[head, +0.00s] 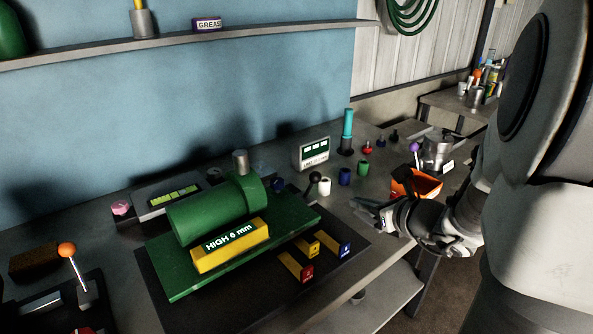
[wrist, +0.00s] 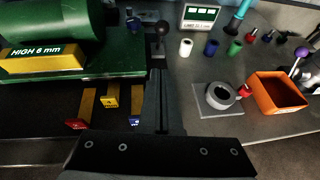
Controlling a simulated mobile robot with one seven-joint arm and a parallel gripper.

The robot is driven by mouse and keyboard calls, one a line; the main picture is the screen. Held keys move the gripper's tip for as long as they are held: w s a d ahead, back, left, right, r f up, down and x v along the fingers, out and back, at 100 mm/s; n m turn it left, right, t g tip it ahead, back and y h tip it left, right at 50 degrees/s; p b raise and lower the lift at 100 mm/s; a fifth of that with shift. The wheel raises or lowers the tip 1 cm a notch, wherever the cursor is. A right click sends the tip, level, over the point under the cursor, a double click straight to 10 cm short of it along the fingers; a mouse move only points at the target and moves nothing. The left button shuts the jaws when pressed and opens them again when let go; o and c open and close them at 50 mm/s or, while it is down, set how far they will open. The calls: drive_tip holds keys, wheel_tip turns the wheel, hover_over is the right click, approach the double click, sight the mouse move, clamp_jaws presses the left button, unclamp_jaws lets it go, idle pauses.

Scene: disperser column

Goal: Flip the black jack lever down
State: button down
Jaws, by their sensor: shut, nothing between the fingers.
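The black jack lever (head: 314,179) is a short stem with a round black knob at the right end of the green machine. It stands up, leaning slightly. In the wrist view the lever (wrist: 162,29) is just beyond my fingertips. The green machine (head: 210,213) carries a yellow block (head: 230,246) marked HIGH 6 mm. My gripper (head: 360,206) is shut and empty, right of and in front of the lever, with a visible gap. In the wrist view my gripper (wrist: 160,76) points toward the lever.
White (head: 324,187), blue (head: 344,177) and green (head: 363,168) cylinders stand right of the lever. Red, yellow and blue tabs lie on the dark mat (head: 345,262). A small display (head: 311,152) stands behind the lever.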

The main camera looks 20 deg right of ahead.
drive_tip(key=shift+w, duration=0.15)
drive_tip(key=b, duration=0.2)
approach(311, 186)
drive_tip(key=w, duration=0.3)
drive_tip(key=shift+w+a+f+p, duration=0.15)
drive_tip(key=shift+p, duration=0.25)
idle(0.3)
